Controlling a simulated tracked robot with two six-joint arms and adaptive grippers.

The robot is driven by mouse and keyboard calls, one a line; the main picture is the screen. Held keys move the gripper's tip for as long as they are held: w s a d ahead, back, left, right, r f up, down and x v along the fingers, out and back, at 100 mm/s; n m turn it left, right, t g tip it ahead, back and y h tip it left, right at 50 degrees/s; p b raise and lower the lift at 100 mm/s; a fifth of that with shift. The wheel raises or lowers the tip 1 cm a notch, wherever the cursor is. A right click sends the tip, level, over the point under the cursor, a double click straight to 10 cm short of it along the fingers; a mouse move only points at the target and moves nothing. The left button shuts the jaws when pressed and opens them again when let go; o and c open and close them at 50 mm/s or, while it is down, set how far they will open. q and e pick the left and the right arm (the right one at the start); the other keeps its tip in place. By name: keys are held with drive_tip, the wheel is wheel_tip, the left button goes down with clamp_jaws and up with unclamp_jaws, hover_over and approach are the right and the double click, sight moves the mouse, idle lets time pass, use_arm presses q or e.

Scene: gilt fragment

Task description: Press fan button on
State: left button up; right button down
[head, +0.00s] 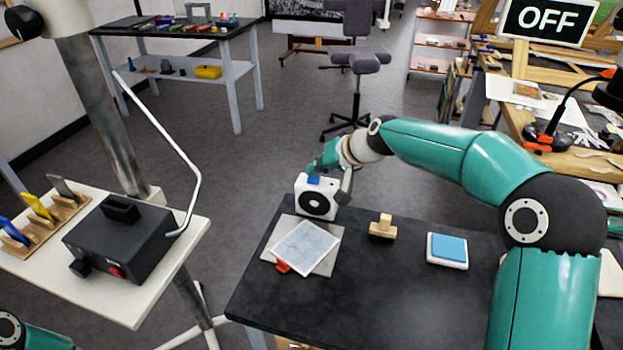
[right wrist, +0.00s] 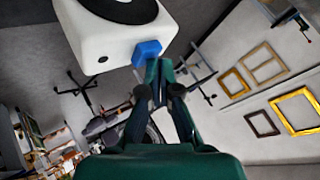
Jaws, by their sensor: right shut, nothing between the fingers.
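The fan is a small white box (head: 327,197) with a round black grille, standing at the far left edge of the dark table. Its blue button (head: 314,180) is on top. In the right wrist view the fan's white body (right wrist: 110,40) fills the upper left, with the blue button (right wrist: 146,52) at its edge. My right gripper (right wrist: 158,68) is shut and empty, its fingertips right at the button; I cannot tell whether they press it. In the head view the right gripper (head: 323,168) is at the fan's top. A sign (head: 546,20) reads OFF.
On the dark table (head: 280,315) lie a grey sheet (head: 307,247) with a red clip, a wooden stamp (head: 382,227) and a blue pad (head: 447,250). A white side table holds a black box (head: 120,240) with a metal arm. The table's front middle is clear.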

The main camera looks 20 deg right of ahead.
sight(316, 178)
drive_tip(key=shift+f, duration=0.2)
idle(0.4)
drive_tip(key=shift+r, duration=0.1)
drive_tip(key=shift+r+p, duration=0.3)
drive_tip(key=shift+r, duration=0.2)
wheel_tip(316, 178, up, 6)
drive_tip(key=p, duration=0.4)
drive_tip(key=shift+p, duration=0.4)
